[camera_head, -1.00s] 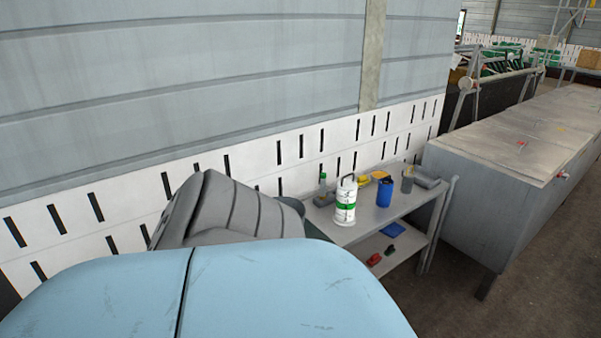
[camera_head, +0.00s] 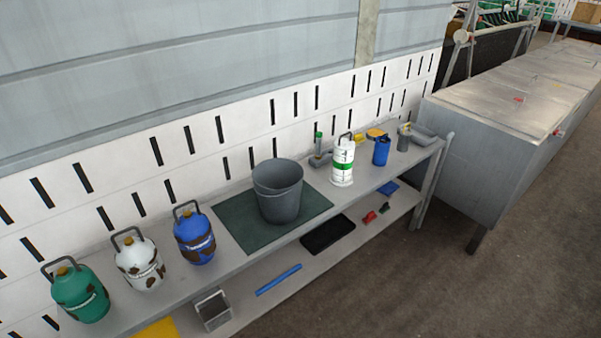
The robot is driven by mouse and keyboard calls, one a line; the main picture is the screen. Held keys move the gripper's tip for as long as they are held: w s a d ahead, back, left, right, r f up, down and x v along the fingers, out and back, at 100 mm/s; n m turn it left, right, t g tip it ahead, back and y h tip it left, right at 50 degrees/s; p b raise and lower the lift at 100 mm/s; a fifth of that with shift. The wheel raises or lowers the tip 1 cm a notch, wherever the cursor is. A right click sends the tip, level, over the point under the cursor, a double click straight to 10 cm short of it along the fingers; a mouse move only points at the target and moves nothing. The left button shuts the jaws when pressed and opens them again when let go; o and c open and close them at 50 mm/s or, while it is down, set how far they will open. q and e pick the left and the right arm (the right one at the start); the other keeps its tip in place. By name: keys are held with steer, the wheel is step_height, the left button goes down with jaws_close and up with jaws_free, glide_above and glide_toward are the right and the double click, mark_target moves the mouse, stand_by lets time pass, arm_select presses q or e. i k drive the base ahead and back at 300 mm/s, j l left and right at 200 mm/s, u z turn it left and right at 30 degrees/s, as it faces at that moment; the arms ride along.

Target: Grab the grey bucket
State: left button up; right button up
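The grey bucket (camera_head: 280,200) stands upright on a dark green mat (camera_head: 238,224) on the top shelf of a grey bench, its open mouth facing up. Its rim and most of its body are in clear view, and nothing is touching it from above. Neither of my grippers shows in the head view.
Left of the bucket stand a blue (camera_head: 194,238), a white (camera_head: 139,262) and a green cylinder (camera_head: 79,292). Right of it are a white-green cylinder (camera_head: 342,163) and a blue container (camera_head: 381,152). A slotted white wall (camera_head: 236,130) runs behind; a metal cabinet (camera_head: 490,150) stands right.

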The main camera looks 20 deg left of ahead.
mark_target(278, 182)
steer(key=u, duration=0.9)
